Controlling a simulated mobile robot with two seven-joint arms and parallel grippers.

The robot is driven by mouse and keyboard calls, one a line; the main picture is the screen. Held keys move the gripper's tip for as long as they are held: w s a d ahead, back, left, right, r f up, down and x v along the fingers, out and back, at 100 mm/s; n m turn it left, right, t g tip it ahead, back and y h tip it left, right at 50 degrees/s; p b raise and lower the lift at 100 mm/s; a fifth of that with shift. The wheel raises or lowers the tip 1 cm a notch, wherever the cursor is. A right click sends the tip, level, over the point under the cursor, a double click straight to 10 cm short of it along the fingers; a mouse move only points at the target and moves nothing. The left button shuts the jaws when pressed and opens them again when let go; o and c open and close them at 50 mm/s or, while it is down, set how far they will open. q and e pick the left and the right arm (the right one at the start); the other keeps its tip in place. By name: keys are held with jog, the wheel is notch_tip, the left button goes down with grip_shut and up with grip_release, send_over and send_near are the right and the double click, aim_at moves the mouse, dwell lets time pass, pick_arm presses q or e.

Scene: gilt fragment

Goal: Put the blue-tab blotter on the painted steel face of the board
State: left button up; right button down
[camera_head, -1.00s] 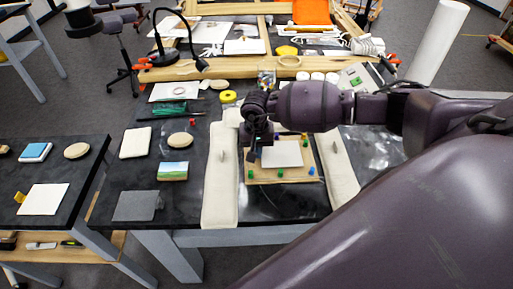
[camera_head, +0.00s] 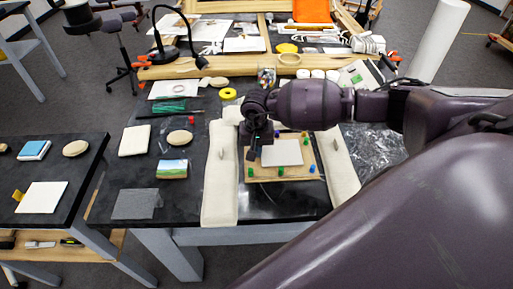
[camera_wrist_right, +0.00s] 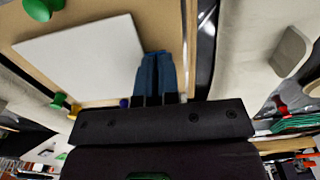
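The blue-tab blotter (camera_head: 283,153) is a pale square sheet over the tan face of the board (camera_head: 291,174); in the wrist view it is the white sheet (camera_wrist_right: 80,58). Whether it touches the face is unclear. My right gripper (camera_head: 253,153) reaches down at the sheet's left edge. In the wrist view its blue fingers (camera_wrist_right: 157,74) are close together at the sheet's edge, seemingly shut on the tab, which they hide. My left gripper is not in view.
Coloured pins, including a green one (camera_head: 280,170), stand around the sheet on the board. Long pale padded strips (camera_head: 220,185) lie at both sides. A sheet with a yellow tab (camera_head: 42,197) lies on the left table. Tools and a lamp (camera_head: 180,52) crowd the back.

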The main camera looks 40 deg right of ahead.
jog(key=shift+f, duration=0.15)
dwell(0.4)
jog(key=c, duration=1.3)
grip_release()
jog(key=shift+o, duration=0.2)
notch_tip(320, 180, up, 9)
jog(key=shift+r+b, duration=0.2)
jog(key=shift+b, duration=0.25)
jog(key=shift+r, duration=0.7)
